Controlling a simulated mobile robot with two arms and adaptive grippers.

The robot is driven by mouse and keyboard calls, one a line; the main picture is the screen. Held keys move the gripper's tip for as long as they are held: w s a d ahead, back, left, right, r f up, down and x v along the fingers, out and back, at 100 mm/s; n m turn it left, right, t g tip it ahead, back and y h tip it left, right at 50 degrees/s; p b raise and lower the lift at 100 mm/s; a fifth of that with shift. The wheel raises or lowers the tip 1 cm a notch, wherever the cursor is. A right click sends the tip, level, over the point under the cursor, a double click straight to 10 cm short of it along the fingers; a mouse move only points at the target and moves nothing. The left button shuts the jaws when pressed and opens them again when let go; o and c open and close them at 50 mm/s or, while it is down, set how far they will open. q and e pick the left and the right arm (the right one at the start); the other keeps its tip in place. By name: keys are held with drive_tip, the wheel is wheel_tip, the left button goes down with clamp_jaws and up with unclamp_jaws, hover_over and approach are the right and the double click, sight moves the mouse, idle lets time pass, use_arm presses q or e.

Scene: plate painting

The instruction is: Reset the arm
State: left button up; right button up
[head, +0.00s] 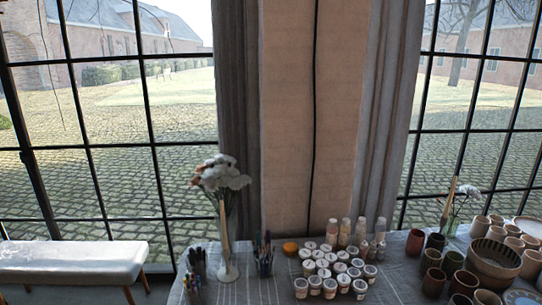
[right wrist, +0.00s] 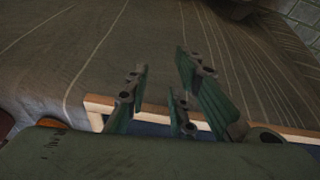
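My right gripper (right wrist: 161,72) shows only in the right wrist view. Its dark green fingers stand apart with bare cloth visible between them, so it is open and empty. The fingers are above a grey-brown striped tablecloth (right wrist: 90,50). My left gripper is in neither view, and neither arm shows in the head view.
The table (head: 235,292) in the head view carries several white-lidded paint jars (head: 330,270), pen holders (head: 265,262), a flower vase (head: 228,262), clay cups (head: 433,282) and a striped bowl (head: 495,262). A light wooden frame edge (right wrist: 98,104) lies beneath my right gripper. A white bench (head: 70,260) stands left.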

wheel_tip(320, 180, down, 12)
drive_tip(key=s, duration=0.2)
drive_tip(key=s+d+f+g, duration=0.2)
drive_tip(key=s+d+f, duration=0.1)
drive_tip(key=s+f, duration=1.4)
wheel_tip(320, 180, down, 3)
drive_tip(key=shift+s+r, duration=0.1)
drive_tip(key=shift+s, duration=0.15)
